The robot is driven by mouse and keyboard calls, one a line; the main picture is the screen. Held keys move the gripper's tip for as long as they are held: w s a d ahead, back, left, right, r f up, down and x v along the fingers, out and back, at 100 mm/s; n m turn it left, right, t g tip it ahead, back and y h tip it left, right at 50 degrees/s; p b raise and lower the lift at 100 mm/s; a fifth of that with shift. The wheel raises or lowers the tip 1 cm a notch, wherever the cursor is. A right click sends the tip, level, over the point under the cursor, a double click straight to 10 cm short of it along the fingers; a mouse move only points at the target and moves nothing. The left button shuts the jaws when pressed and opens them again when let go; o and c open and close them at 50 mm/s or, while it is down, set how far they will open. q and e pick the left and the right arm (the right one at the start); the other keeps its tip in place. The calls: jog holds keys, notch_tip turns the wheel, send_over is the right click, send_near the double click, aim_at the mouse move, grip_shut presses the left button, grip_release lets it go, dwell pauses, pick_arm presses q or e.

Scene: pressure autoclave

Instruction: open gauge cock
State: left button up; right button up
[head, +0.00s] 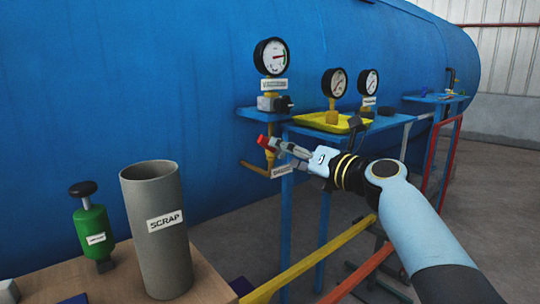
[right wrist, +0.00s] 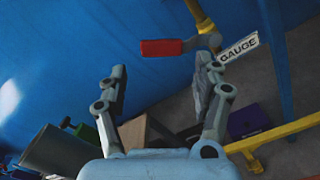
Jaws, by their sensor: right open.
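The gauge cock's red lever (head: 263,141) sits on a brass pipe below the large gauge. In the right wrist view the red lever (right wrist: 162,47) points left from its grey hub, crosswise to the brass pipe (right wrist: 203,22). A white GAUGE label (right wrist: 238,47) is beside the hub. My right gripper (head: 282,148) is close to the lever from the right. In the right wrist view my right gripper (right wrist: 161,66) is open and empty, with the lever just beyond its fingertips and no contact visible. My left gripper is not in view.
The large gauge (head: 271,56) is above the cock on the blue vessel (head: 150,80). A blue shelf (head: 385,124) carries a yellow tray (head: 325,122) and smaller gauges. A SCRAP cylinder (head: 157,250) and a green bottle (head: 93,232) stand at lower left. A yellow rail (head: 310,262) crosses below.

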aim_at(267, 145)
jog(key=x, duration=0.2)
jog(key=b+x, duration=0.1)
jog(key=x, duration=0.1)
jog(key=b+x, duration=0.1)
jog(key=x, duration=0.1)
jog(key=shift+w+a+f, duration=0.15)
jog(key=shift+w+f, duration=0.1)
jog(key=shift+f, duration=0.05)
jog(key=shift+w+a+r+b, duration=0.1)
jog(key=shift+w+a+b, duration=0.25)
jog(key=shift+w, duration=0.2)
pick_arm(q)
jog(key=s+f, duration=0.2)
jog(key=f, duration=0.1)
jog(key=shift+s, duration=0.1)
pick_arm(e)
jog(key=shift+a+r, duration=0.1)
